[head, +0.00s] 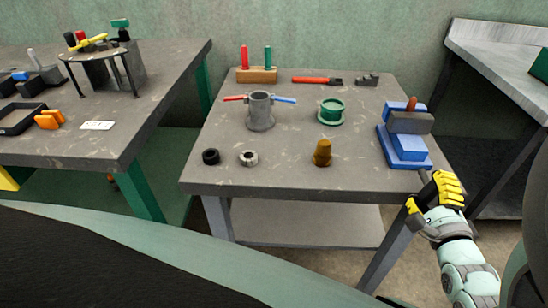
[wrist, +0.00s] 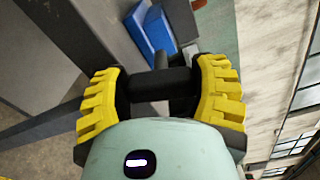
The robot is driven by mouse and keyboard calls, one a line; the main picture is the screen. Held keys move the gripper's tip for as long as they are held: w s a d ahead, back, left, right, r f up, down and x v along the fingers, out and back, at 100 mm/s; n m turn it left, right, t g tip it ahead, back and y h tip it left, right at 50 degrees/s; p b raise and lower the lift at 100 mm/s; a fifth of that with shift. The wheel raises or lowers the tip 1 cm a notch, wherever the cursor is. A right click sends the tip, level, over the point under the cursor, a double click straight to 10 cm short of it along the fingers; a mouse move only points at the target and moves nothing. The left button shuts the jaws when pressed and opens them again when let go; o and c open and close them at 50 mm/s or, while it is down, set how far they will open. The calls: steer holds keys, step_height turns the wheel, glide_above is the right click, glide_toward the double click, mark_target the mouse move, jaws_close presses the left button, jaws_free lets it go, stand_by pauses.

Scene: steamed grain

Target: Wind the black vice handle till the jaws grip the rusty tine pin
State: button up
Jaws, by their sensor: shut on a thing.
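The blue vice (head: 408,147) stands at the right front of the middle table, with a grey jaw block (head: 412,123) on top. A small reddish-brown pin (head: 411,104) stands upright at its jaws; I cannot tell whether they touch it. My gripper (head: 433,189), with yellow finger pads, is at the table's front right edge, just in front of the vice. In the wrist view the black vice handle (wrist: 160,82) lies between the two pads and my gripper is shut on it. The blue vice (wrist: 153,28) is beyond it. The pin does not show there.
On the same table are a grey cup (head: 260,115) with red and blue arms, a green ring (head: 331,112), a brown-yellow plug (head: 322,153), a black ring (head: 211,157) and a grey nut (head: 249,158). A grey bench (head: 500,55) stands to the right.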

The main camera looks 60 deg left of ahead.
stand_by(0.3)
steer(key=o, duration=1.2)
